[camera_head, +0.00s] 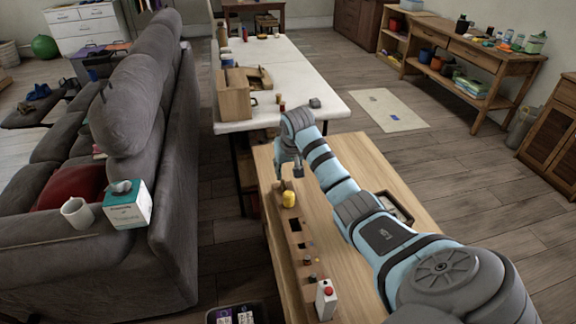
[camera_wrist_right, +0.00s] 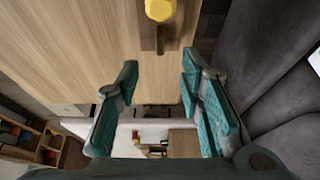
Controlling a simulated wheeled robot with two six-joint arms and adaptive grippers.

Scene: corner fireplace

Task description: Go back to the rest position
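My right arm reaches over the wooden table (camera_head: 350,150) from the lower right. My right gripper (camera_head: 288,171) is above the table, close to a yellow knob-like piece (camera_head: 289,199) on a long wooden board with dark holes (camera_head: 296,238). In the right wrist view, the right gripper (camera_wrist_right: 158,82) has its teal fingers spread wide with nothing between them. The yellow piece (camera_wrist_right: 159,10) shows at the top edge there, beyond the fingertips and apart from them. My left gripper does not show.
A grey sofa (camera_head: 180,150) stands left, holding a tissue box (camera_head: 127,205) and a white mug (camera_head: 77,213). A white table (camera_head: 290,75) with a wooden box (camera_head: 233,95) stands behind. A white box with a red top (camera_head: 326,299) sits at the board's near end.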

